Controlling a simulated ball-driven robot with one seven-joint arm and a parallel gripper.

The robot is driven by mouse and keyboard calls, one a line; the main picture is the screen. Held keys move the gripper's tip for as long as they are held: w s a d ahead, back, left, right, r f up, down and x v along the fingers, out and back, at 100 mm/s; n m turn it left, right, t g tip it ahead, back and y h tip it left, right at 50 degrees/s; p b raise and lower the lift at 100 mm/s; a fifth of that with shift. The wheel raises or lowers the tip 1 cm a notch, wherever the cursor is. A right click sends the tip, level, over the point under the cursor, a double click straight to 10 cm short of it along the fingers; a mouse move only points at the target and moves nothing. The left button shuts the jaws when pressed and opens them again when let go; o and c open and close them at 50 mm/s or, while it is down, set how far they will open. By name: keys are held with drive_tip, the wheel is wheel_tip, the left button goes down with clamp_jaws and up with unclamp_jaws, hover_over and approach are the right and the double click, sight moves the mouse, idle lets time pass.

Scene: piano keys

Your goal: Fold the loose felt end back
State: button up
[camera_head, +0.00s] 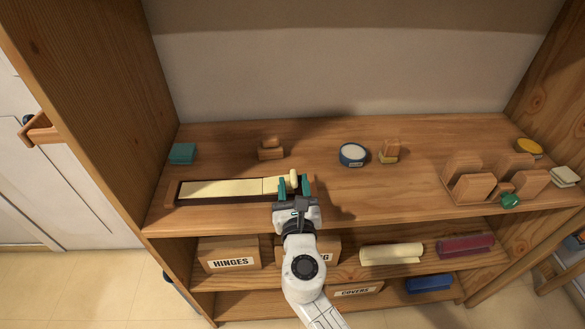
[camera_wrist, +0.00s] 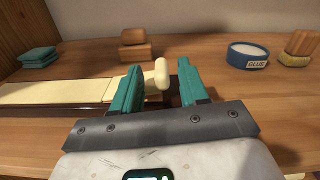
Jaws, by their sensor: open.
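A long cream felt strip (camera_head: 220,189) lies flat along a dark wooden base (camera_head: 178,200) on the upper shelf. It also shows at the left of the wrist view (camera_wrist: 50,93). At its right, a loose felt end (camera_wrist: 161,73) stands up with a rounded top; it is small in the head view (camera_head: 293,177). My gripper (camera_head: 295,184) is open. In the wrist view its two teal fingers stand on either side of the raised end, with a visible gap to the right finger. The left finger hides part of the strip, and contact there is unclear.
A glue tub (camera_wrist: 248,56), wooden blocks (camera_head: 271,150) and a teal pad stack (camera_head: 183,153) stand behind the strip. A tray of wooden blocks (camera_head: 475,187) is at the right. The shelf between my gripper and that tray (camera_head: 380,195) is clear.

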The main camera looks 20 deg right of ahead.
sight(292, 170)
drive_tip(key=shift+x, duration=2.65)
drive_tip(key=shift+c, duration=0.2)
clamp_jaws()
